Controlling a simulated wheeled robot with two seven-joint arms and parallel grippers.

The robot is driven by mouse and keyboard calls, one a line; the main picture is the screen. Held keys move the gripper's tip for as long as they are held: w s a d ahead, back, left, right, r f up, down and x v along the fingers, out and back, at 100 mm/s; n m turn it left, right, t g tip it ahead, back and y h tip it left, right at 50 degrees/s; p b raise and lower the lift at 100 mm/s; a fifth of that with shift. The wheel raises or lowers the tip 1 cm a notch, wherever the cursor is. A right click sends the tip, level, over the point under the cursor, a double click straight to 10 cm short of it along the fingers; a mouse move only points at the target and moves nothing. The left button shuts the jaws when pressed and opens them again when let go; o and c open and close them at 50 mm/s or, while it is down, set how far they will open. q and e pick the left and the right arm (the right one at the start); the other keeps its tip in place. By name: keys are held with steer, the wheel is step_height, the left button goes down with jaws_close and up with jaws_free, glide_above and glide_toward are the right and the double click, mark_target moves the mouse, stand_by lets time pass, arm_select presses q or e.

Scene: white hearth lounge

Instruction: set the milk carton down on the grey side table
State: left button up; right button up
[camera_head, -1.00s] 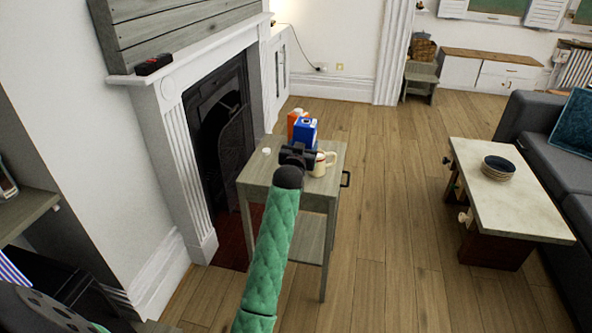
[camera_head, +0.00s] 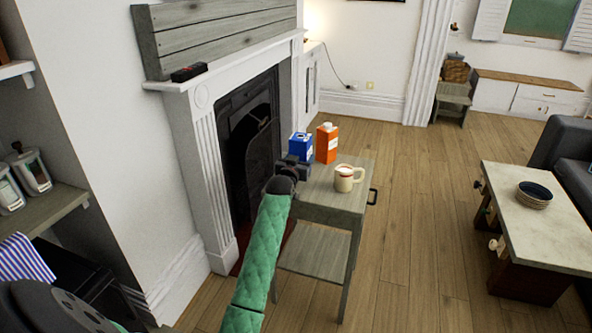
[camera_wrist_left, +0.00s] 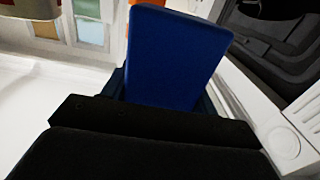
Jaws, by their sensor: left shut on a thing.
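The blue milk carton (camera_head: 301,145) with a white top is in my left gripper (camera_head: 290,170). In the head view it appears at the far left part of the grey side table (camera_head: 331,197), left of the orange carton. I cannot tell whether its base touches the table or hangs off its edge, because the gripper hides it. In the left wrist view the milk carton's plain blue side (camera_wrist_left: 178,60) stands between the dark jaws (camera_wrist_left: 163,100), which are shut on it. My right gripper is not in view.
An orange carton (camera_head: 327,144) and a cream mug (camera_head: 345,180) stand on the side table. The white fireplace (camera_head: 212,150) is close on the left. A low table (camera_head: 540,220) with stacked bowls (camera_head: 534,195) stands at the right. The table's front part is clear.

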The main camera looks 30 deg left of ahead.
arm_select(q)
steer(key=shift+s+a+f, duration=0.25)
steer(key=shift+a+f, duration=0.3)
steer(key=shift+a, duration=0.3)
steer(key=shift+f, duration=1.95)
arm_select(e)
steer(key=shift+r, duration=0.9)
arm_select(q)
steer(key=o, duration=1.3)
steer(key=shift+f, duration=0.1)
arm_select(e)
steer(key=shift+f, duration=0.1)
arm_select(q)
steer(key=v, duration=1.2)
steer(key=shift+s, duration=0.1)
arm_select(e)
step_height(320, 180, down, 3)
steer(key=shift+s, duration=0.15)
